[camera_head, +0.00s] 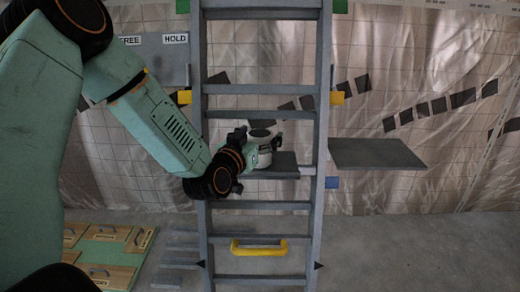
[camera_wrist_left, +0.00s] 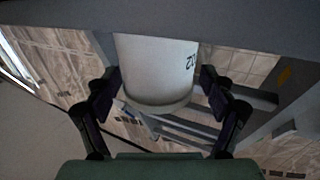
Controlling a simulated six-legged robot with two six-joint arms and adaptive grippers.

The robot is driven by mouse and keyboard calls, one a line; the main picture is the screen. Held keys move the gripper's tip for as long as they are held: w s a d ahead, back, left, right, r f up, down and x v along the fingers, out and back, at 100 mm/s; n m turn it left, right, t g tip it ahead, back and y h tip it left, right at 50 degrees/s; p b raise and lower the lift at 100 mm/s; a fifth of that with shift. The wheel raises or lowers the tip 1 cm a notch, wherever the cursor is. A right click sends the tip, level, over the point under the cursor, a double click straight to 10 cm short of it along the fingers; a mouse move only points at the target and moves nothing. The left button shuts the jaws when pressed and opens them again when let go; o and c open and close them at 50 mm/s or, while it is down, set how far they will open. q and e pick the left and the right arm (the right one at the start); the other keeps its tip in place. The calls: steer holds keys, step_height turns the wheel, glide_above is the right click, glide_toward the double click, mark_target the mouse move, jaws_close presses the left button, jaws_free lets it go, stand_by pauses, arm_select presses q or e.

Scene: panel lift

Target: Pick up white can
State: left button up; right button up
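The white can (camera_head: 262,136) shows in the head view at the middle of the ladder, above a small grey shelf (camera_head: 281,167). In the left wrist view the white can (camera_wrist_left: 155,68) fills the upper middle, with dark lettering on its right side. My left gripper (camera_head: 258,142) reaches it from the left. My right gripper is not in view.
A grey ladder (camera_head: 203,110) with several rungs surrounds the can's place. A grey panel (camera_head: 378,153) juts out to the right. A yellow handle (camera_head: 259,248) is on a lower rung. Wooden drawers (camera_head: 108,250) stand at lower left. Floor at lower right is clear.

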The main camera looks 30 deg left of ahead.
arm_select(q)
steer(key=c, duration=1.2)
steer(key=shift+r, duration=0.15)
